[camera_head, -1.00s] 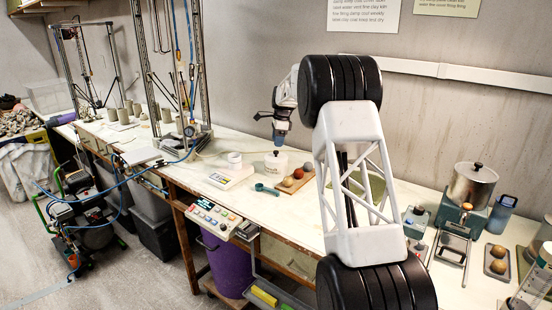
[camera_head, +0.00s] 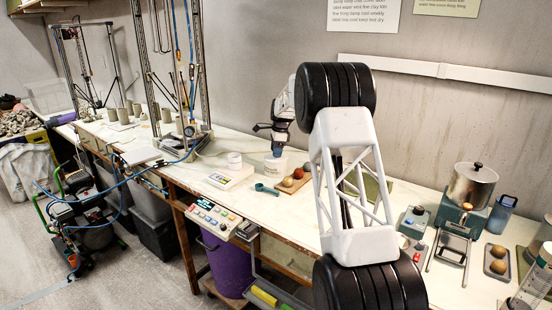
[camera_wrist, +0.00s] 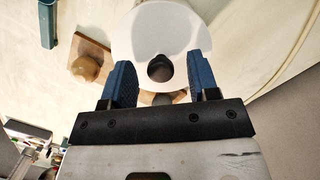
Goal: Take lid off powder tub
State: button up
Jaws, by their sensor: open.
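The powder tub (camera_head: 276,168) is a white round tub on the bench, with its lid on. My gripper (camera_head: 278,152) is over the tub, pointing down, and hides the knob in the head view. In the wrist view my gripper (camera_wrist: 159,62) is open, with one blue finger on each side of the knob and gaps between. I cannot tell the exact height of the fingertips over the lid.
A scale (camera_head: 231,176) with a white cup stands left of the tub. A teal scoop (camera_head: 266,189) lies in front. A wooden board (camera_head: 294,185) with clay balls is close on the right.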

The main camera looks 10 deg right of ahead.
dwell(0.5)
jog(key=c, duration=1)
